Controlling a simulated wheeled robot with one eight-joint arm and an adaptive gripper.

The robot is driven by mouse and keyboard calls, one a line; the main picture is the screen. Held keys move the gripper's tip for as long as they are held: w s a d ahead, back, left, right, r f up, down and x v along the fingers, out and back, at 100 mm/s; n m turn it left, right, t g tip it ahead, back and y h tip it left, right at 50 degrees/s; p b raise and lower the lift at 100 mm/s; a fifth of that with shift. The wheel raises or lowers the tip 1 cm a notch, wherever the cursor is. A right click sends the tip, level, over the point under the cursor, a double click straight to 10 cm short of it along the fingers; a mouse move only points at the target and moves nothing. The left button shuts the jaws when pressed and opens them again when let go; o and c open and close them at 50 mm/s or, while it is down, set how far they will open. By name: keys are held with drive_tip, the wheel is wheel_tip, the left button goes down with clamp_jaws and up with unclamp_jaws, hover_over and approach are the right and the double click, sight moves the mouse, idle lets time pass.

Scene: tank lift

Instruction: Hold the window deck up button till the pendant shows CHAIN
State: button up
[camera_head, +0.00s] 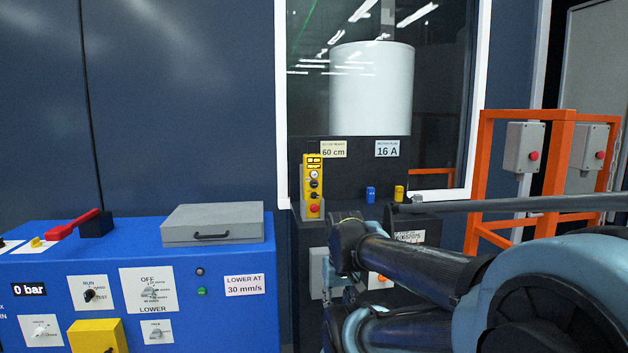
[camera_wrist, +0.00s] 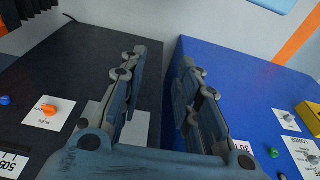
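The yellow pendant (camera_head: 313,187) stands upright in a grey holder on the dark deck under the window. Its small display (camera_head: 314,162) has dark lettering too small to read. A blue button-like piece (camera_head: 370,194) and a yellow one (camera_head: 399,193) stand on the deck; I cannot tell which is the up button. My gripper (camera_wrist: 163,90) is open and empty in the wrist view, its two fingers apart over the gap between a dark panel and a blue panel. In the head view my arm hides most of it, below and right of the pendant.
The blue console (camera_head: 240,315) at left carries a red lever (camera_head: 74,224), knobs and a grey lidded box (camera_head: 212,225). An orange frame (camera_head: 553,170) stands at right. In the wrist view an orange knob (camera_wrist: 50,109) and a blue button (camera_wrist: 5,99) sit left of my fingers.

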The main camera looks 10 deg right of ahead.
drive_tip(key=shift+c, duration=0.6)
clamp_jaws()
idle(0.5)
